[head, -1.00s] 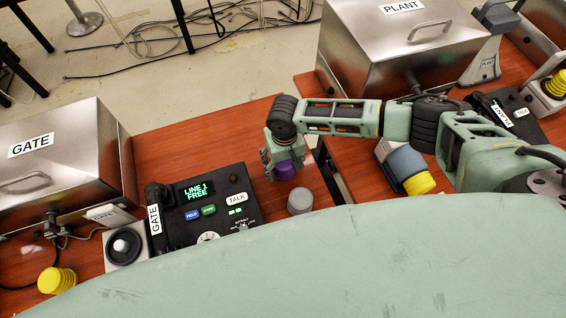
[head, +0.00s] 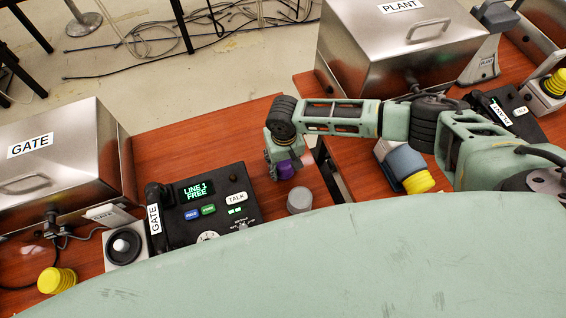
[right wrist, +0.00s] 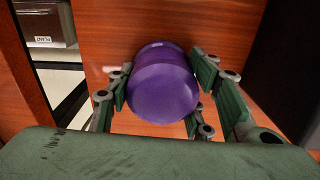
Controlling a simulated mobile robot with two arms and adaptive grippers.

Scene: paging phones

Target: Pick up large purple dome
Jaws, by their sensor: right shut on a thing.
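The large purple dome (right wrist: 162,85) sits between the fingers of my right gripper (right wrist: 160,95) in the right wrist view, with the wooden table behind it. In the head view the right gripper (head: 282,165) points down over the table beside the GATE phone, and the dome (head: 286,170) shows partly at its fingertips. The fingers are shut on the dome's sides. I cannot tell whether the dome touches the table. My left gripper is not in view.
The GATE phone (head: 212,207) is left of the right gripper, and a grey cylinder (head: 300,200) stands just in front. A gap in the table lies to the right. A yellow dome (head: 57,280) is at front left. The GATE box (head: 60,150) and PLANT box (head: 385,60) stand behind.

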